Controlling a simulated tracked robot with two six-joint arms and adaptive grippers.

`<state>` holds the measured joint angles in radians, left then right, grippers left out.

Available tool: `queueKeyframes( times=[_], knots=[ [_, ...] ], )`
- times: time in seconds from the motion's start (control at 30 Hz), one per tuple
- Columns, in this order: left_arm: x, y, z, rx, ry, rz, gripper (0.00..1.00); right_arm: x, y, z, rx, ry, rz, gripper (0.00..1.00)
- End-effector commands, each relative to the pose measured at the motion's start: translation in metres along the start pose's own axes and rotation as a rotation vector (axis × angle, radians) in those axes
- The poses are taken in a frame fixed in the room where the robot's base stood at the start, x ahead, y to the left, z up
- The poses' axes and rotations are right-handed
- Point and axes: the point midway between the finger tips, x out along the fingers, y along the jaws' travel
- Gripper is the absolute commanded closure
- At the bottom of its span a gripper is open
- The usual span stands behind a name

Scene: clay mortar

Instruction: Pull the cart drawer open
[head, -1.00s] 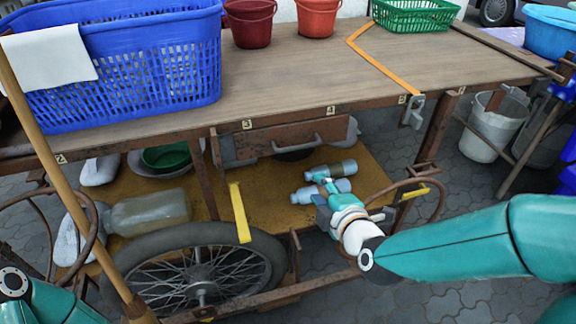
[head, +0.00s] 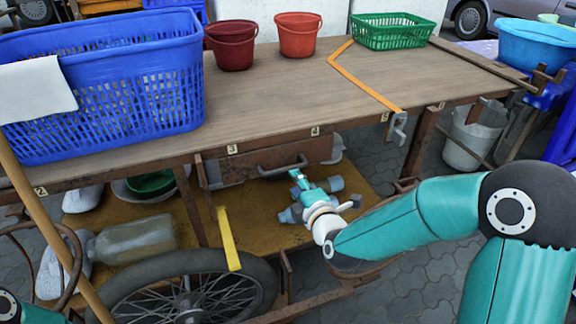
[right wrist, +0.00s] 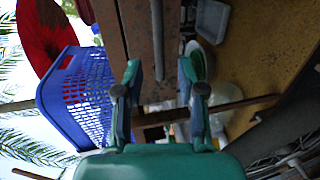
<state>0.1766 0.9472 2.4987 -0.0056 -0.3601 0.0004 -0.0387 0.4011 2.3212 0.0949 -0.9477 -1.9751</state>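The cart drawer (head: 236,170) is a rusty brown box under the wooden cart top, with its front flush beneath the table edge. Its grey bar handle (head: 283,168) runs along the front. My right gripper (head: 298,178) is just below and in front of the handle's right end; in the head view I cannot tell if they touch. In the right wrist view the gripper (right wrist: 160,68) has its teal fingers apart, with a grey bar, likely the handle (right wrist: 158,40), ahead between them. My left gripper is out of view; only a bit of its arm shows at the lower left.
A blue basket (head: 105,95), red buckets (head: 232,45) and a green basket (head: 392,30) stand on the cart top. A yellow bar (head: 229,240) and a wheel (head: 185,300) are below left. A metal clamp (head: 397,126) hangs at right.

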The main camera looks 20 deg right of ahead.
Motion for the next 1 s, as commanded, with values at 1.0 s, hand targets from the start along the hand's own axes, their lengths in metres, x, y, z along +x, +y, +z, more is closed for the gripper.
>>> queueKeyframes(
  times=[1.0],
  knots=[
    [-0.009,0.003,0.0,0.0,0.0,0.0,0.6,0.082,0.0,-0.001,0.0,0.001,-0.001,0.87]
  ],
)
